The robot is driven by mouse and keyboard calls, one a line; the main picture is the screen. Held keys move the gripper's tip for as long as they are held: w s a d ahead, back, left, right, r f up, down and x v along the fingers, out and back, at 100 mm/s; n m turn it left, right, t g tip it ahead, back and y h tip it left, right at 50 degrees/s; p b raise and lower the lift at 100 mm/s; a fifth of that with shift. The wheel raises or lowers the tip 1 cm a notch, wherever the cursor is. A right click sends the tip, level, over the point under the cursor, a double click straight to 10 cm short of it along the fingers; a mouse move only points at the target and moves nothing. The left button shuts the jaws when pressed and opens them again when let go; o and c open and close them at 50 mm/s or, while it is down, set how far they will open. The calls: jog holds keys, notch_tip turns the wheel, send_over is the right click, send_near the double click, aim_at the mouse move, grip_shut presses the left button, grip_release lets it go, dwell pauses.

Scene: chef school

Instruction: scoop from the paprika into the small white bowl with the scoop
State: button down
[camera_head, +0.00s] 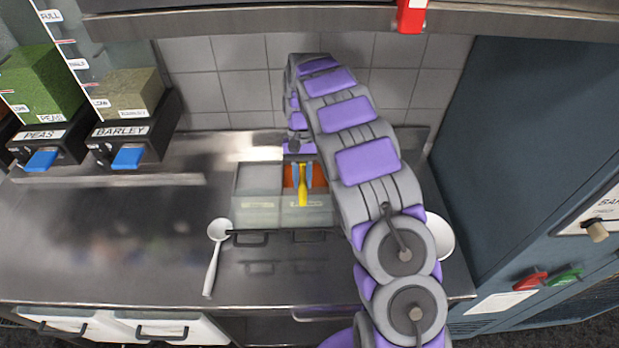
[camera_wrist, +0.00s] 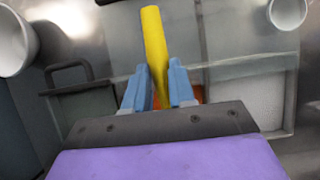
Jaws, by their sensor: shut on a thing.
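My gripper (camera_head: 303,171) has blue fingers and is shut on the yellow handle of the scoop (camera_head: 303,192). The handle also shows between the fingers in the wrist view (camera_wrist: 154,42). The scoop's head is hidden. The orange-red paprika (camera_head: 291,177) fills part of the right compartment of a two-part bin (camera_head: 307,217), and my fingers are over that compartment. A little paprika shows by the fingers in the wrist view (camera_wrist: 198,92). The small white bowl (camera_head: 440,236) stands right of the bin, partly hidden behind my arm; it shows at the wrist view's left edge (camera_wrist: 14,42).
A white spoon (camera_head: 214,255) lies left of the bin. Dispensers of peas (camera_head: 40,85) and barley (camera_head: 125,95) stand at the left. A tiled wall (camera_head: 240,70) is behind, and a blue cabinet (camera_head: 530,140) bounds the right. The steel counter (camera_head: 120,240) is clear at left.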

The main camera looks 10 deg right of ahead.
jog(key=w+a+r+m+y, duration=0.1)
jog(key=m, duration=0.1)
jog(key=w+a+r+m+y+p, duration=0.1)
jog(key=a, duration=0.1)
jog(key=shift+w+r+m, duration=0.1)
jog(key=shift+w+m, duration=0.3)
jog(key=w+r+m+t+y+p, duration=0.3)
jog(key=m+t, duration=0.4)
jog(key=m, duration=0.3)
jog(key=w+r+m+t+y+p, duration=0.3)
jog(key=w+m+t, duration=0.4)
jog(key=m, duration=0.4)
jog(key=shift+w+d+r+t+p, duration=0.3)
jog(key=shift+d+r+t+p, duration=0.25)
jog(key=shift+r, duration=0.3)
jog(key=shift+f, duration=0.25)
